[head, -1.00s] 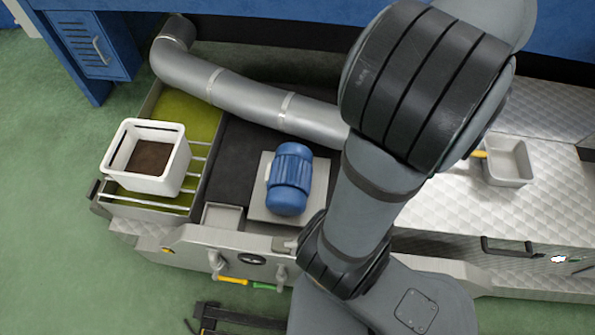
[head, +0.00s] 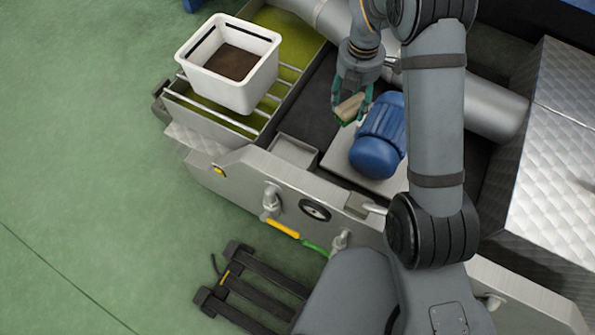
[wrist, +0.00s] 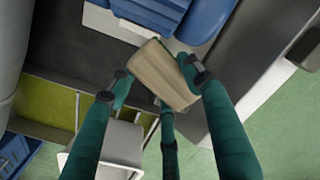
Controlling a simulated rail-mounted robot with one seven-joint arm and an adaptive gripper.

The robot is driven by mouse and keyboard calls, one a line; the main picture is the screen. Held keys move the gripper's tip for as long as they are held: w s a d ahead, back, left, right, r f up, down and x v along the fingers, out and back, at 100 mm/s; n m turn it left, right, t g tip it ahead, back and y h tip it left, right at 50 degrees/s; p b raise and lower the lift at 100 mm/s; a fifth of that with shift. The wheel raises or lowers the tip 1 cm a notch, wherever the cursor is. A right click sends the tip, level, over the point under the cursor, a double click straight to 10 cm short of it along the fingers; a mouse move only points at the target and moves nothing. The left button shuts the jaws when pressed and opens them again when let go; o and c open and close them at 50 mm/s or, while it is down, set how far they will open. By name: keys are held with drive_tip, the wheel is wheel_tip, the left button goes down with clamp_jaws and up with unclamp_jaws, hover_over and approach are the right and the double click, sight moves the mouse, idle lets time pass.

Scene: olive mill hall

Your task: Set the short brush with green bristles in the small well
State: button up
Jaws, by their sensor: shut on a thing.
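My gripper (head: 350,108) has green fingers and is shut on the short brush (head: 349,106), a pale wooden block. In the wrist view the brush (wrist: 165,76) lies tilted between the fingertips, wooden face towards the camera. Its bristles are mostly hidden. The small well (head: 292,151) is a shallow square grey recess between the green vat and the blue motor. It looks empty. The gripper and brush are above the machine, beside the motor, to the upper right of the well and apart from it.
The blue motor (head: 378,138) stands close to the right of the gripper. A white crate (head: 246,93) with dark contents sits on bars over the green vat (head: 291,33). The front panel (head: 245,182) carries taps and a gauge. A black rack (head: 245,290) lies on the floor.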

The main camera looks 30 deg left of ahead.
drive_tip(key=s+a+f+n+b, duration=0.1)
drive_tip(key=s+a+f, duration=0.3)
drive_tip(key=s+a+f+n+b, duration=0.2)
drive_tip(key=s+a+f, duration=0.2)
drive_tip(key=f, duration=0.1)
drive_tip(key=s+a+f+n+b, duration=0.1)
drive_tip(key=s+a+f+n, duration=0.1)
drive_tip(key=a+f, duration=0.3)
drive_tip(key=shift+s+a+f+b, duration=0.1)
drive_tip(key=shift+s+f+b, duration=0.1)
drive_tip(key=shift+s, duration=0.25)
drive_tip(key=shift+s+f+b, duration=0.1)
drive_tip(key=shift+s+b, duration=0.1)
drive_tip(key=shift+s, duration=0.25)
drive_tip(key=shift+f+b, duration=0.6)
drive_tip(key=shift+f, duration=1.3)
drive_tip(key=shift+f, duration=0.1)
drive_tip(key=shift+f, duration=0.15)
drive_tip(key=o, duration=1.1)
wheel_tip(320, 180, up, 13)
drive_tip(key=p, duration=0.3)
drive_tip(key=shift+f, duration=0.2)
